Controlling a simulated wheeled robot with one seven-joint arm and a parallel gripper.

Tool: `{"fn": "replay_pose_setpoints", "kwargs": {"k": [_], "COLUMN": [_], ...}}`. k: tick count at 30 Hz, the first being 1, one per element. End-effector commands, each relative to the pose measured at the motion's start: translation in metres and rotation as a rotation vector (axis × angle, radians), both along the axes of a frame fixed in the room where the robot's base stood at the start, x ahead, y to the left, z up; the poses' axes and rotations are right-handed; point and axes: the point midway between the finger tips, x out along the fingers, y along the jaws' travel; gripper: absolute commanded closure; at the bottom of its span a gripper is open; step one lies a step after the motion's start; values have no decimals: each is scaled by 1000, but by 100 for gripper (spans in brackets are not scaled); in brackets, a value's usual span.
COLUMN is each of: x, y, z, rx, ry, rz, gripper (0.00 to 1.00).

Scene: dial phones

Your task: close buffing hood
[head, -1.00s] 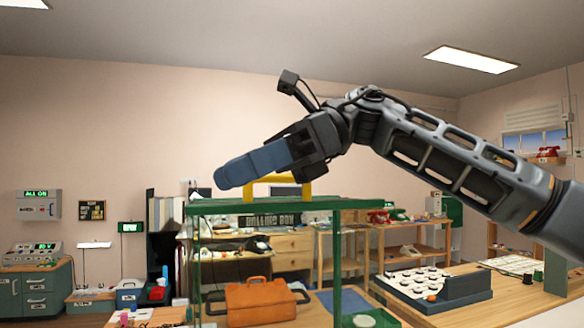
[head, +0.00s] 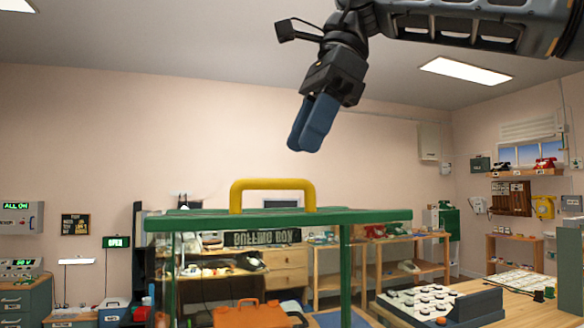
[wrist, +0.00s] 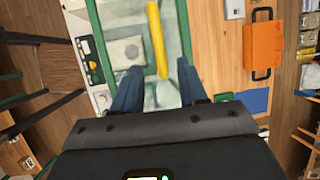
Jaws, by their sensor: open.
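The buffing hood (head: 375,215) has a green frame with clear panels. In the head view its top is nearly edge-on, and a green post stands under its right part. Its yellow handle (head: 272,184) rises from the top. My gripper (head: 303,148) is above the handle and slightly right of it in the picture, pointing down and a little left, not touching it. In the wrist view, the open blue fingers (wrist: 157,78) are on either side of the handle's near end (wrist: 156,40) in the picture. The hood's green frame (wrist: 98,40) shows there too.
An orange case (head: 250,314) sits low on the table, and it also shows right of the hood in the wrist view (wrist: 263,46). A tray of white round pieces (head: 425,302) stands on the right. Shelves line the back wall. The air around my gripper is clear.

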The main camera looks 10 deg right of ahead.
Motion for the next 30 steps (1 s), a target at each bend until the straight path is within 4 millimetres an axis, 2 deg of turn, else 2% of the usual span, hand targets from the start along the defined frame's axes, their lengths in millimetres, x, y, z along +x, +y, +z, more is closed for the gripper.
{"fn": "replay_pose_setpoints", "kwargs": {"k": [3, 9, 21, 30], "x": [1, 2, 3, 3], "y": [8, 18, 21, 21], "z": [-19, -40, -47, -47], "rx": [-2, 1, 1, 2], "ry": [2, 1, 1, 0], "rz": [3, 1, 1, 1], "gripper": [58, 58, 58, 86]}}
